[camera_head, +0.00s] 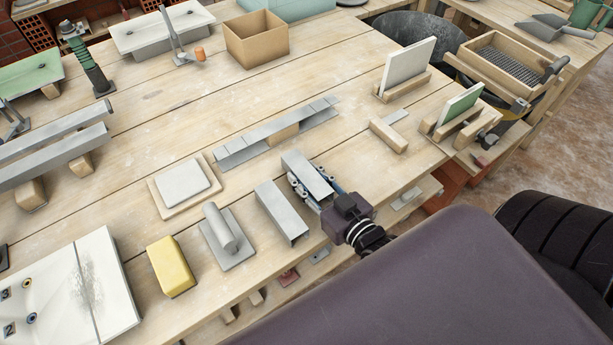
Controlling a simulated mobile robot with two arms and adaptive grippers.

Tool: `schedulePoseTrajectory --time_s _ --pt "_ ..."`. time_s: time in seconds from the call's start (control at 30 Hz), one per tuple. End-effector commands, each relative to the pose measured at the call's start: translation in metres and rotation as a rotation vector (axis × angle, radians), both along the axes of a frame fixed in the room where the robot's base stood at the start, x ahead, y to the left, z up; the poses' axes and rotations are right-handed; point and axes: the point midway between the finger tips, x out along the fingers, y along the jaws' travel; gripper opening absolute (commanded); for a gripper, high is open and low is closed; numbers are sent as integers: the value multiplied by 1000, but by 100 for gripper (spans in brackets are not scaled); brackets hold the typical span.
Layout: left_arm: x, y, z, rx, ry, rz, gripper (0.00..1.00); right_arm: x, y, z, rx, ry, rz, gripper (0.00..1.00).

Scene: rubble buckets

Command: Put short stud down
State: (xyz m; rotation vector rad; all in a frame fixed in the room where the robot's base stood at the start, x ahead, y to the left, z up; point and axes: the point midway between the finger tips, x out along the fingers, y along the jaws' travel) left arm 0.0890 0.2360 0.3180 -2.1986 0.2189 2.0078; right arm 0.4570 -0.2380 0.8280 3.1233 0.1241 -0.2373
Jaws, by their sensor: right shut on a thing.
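A short grey metal stud (306,174), a channel-shaped piece, is between the fingers of my right gripper (315,188) near the front edge of the table. The gripper is shut on it, and its fingers show on both sides of the stud. I cannot tell whether the stud touches the table or is slightly above it. A second short stud (281,211) of similar shape lies just left of the held one, close to the table's edge. My left gripper is not in view.
The wooden table (345,135) has a long metal channel (250,147) behind the gripper. A trowel (226,240) and yellow sponge (170,266) lie left. Wooden blocks (388,135) and upright boards (407,65) stand right. Bare tabletop lies between the gripper and these blocks.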

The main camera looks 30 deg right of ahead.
Motion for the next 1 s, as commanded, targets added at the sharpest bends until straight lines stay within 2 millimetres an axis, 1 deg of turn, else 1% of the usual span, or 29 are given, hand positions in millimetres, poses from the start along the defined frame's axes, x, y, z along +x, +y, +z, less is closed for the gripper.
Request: schedulePoseTrajectory --time_s 0.27,0.37,0.4,0.53,0.87,0.93,1.0 --pt "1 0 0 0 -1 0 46 0 0 -1 0 -2 0 6" --pt "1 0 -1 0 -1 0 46 0 0 -4 0 -1 0 6" --pt "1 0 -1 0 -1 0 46 0 0 -4 0 0 0 34" --pt "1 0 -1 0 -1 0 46 0 0 -4 0 0 0 48" --pt "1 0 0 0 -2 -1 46 0 0 -1 0 -1 0 49" --pt "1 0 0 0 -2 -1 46 -4 0 -1 0 1 0 49" --pt "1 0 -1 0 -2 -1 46 -12 -1 -1 0 3 0 49"
